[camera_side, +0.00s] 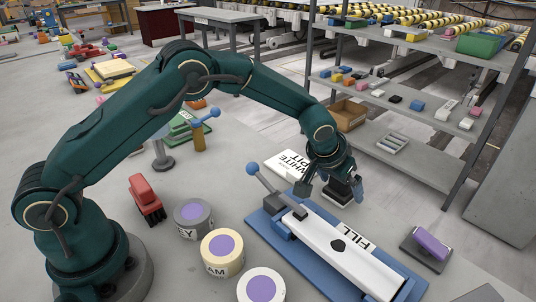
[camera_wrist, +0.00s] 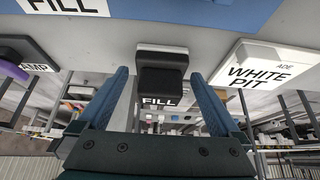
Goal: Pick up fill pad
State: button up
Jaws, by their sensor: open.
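The fill pad, a black block on a pale base, sits between my gripper's fingers in the wrist view (camera_wrist: 162,75); a FILL label shows on its near side. In the side view the pad (camera_side: 340,192) is under my gripper (camera_side: 332,188), partly hidden by it. My gripper is open, its blue fingers on either side of the pad (camera_wrist: 159,74), with visible gaps in the wrist view. The side view does not show clearly whether the pad touches the slab.
A blue-based device with a white FILL-labelled arm (camera_side: 372,262) lies in front. A WHITE PIT block (camera_side: 287,162) is left of the pad. A purple-topped pad (camera_side: 432,244) is at right. Round tins (camera_side: 222,252) and a red tool (camera_side: 146,198) stand at left. Shelves (camera_side: 420,95) rise behind.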

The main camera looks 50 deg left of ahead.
jog(key=shift+w+f, duration=0.2)
jog(key=shift+f, duration=0.15)
jog(key=shift+c, duration=0.3)
jog(key=c, duration=1.3)
jog(key=shift+c, duration=0.2)
jog(key=shift+r, duration=0.1)
jog(key=shift+r, duration=0.6)
notch_tip(320, 180, up, 2)
jog(key=shift+r, duration=0.25)
jog(key=s+a+r, duration=0.3)
jog(key=a+r, duration=0.4)
jog(key=a, duration=0.4)
jog(key=shift+a, duration=0.15)
jog(key=shift+r, duration=0.1)
